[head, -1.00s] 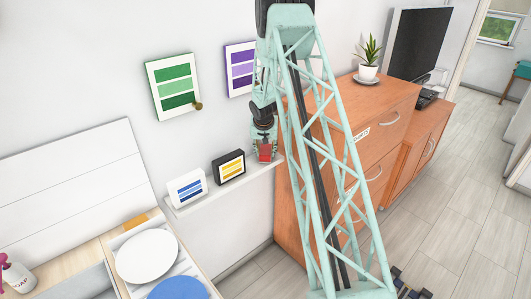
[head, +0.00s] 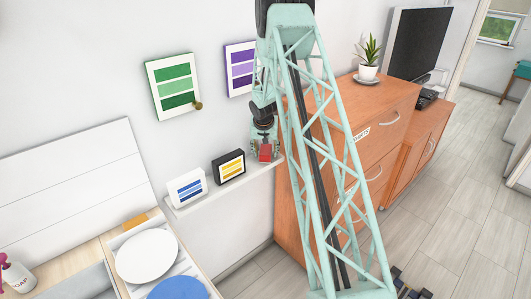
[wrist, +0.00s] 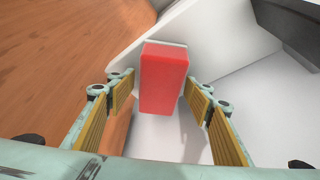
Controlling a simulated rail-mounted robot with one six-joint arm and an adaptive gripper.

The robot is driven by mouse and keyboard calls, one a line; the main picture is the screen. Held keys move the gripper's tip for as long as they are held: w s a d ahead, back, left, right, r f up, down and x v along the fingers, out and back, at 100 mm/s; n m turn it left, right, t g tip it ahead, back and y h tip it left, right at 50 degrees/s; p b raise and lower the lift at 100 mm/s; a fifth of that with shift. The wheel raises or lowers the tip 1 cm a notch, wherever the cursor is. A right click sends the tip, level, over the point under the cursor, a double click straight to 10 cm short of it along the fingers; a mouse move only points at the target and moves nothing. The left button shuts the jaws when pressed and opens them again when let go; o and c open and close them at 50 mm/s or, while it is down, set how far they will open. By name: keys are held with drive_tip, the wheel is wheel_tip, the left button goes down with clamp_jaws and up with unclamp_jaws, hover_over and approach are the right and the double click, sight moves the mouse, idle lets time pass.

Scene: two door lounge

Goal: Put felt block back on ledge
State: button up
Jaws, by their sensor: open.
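The red felt block (head: 265,152) is at the right end of the white wall ledge (head: 240,181) in the head view. In the wrist view the red block (wrist: 163,80) stands between and just beyond my finger pads, with gaps on both sides. My gripper (head: 264,148) is open around the block at the ledge, and its fingers also show in the wrist view (wrist: 160,88). The block appears to rest on the ledge, but its underside is hidden.
A white frame with blue stripes (head: 187,188) and a black frame with yellow stripes (head: 229,167) stand on the ledge left of the block. An orange wooden cabinet (head: 355,160) is close on the right. Plates (head: 147,255) lie at lower left.

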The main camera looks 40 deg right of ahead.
drive_tip(key=shift+b+v, duration=0.3)
drive_tip(key=shift+v, duration=5.75)
drive_tip(key=shift+r, duration=0.1)
